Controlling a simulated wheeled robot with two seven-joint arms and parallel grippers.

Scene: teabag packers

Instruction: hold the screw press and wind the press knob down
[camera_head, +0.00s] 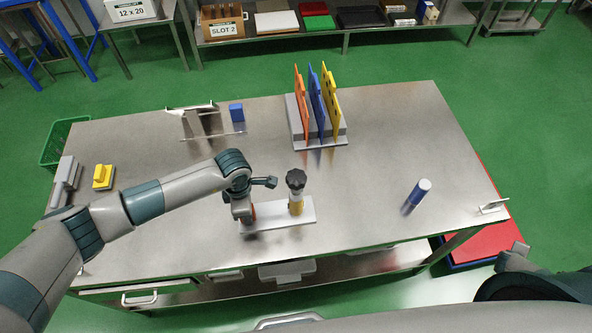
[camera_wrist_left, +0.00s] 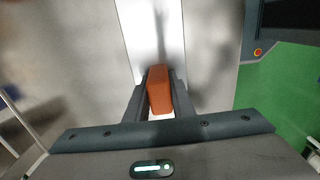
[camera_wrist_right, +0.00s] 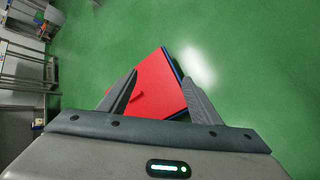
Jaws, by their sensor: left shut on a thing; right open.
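The screw press has a pale grey base plate (camera_head: 280,226), and a yellow post (camera_head: 296,206) with a black press knob (camera_head: 296,179) on top stands on the plate's right part. My left gripper (camera_head: 247,215) is at the plate's left end, left of the post. In the left wrist view my left gripper (camera_wrist_left: 160,95) is shut on an orange block (camera_wrist_left: 160,90) above the white plate. My right gripper (camera_wrist_right: 160,85) is open and empty, off the table's right front, over the floor and a red panel (camera_wrist_right: 150,88).
Orange, blue and yellow boards (camera_head: 317,103) stand in a grey rack at the back. A blue and white cylinder (camera_head: 417,194) stands to the right. A yellow block (camera_head: 103,176) and a small blue block (camera_head: 236,112) are at the left.

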